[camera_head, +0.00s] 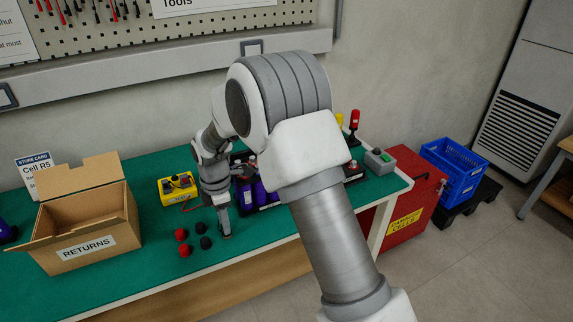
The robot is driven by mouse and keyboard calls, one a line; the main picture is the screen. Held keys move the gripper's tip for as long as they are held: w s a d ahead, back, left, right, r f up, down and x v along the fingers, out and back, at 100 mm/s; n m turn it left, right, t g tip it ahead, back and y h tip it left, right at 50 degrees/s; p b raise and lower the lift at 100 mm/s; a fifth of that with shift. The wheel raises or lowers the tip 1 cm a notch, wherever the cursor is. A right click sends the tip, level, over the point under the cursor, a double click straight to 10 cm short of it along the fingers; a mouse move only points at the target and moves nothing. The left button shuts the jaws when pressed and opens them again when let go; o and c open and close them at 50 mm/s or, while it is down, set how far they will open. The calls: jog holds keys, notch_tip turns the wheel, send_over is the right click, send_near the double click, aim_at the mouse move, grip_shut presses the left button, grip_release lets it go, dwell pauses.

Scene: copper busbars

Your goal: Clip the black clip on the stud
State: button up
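Two small black pieces, which look like black clips, lie on the green table top: one (201,228) a little behind the other (206,243). My gripper (226,234) points down over the table just to their right, close to the surface. It is too small here to tell whether its fingers are open or shut, or whether anything is between them. A group of purple cells (260,193) stands behind and to the right of the gripper, partly covered by my arm. I cannot make out a stud on them.
Two red pieces (181,235) lie left of the black ones. A yellow device (178,188) with a red lead stands behind them. An open RETURNS box (85,242) is at left. Front table is clear.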

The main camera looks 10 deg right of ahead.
grip_shut()
jog(key=shift+r+p, duration=1.6)
jog(key=shift+r, duration=0.55)
jog(key=shift+f, duration=0.1)
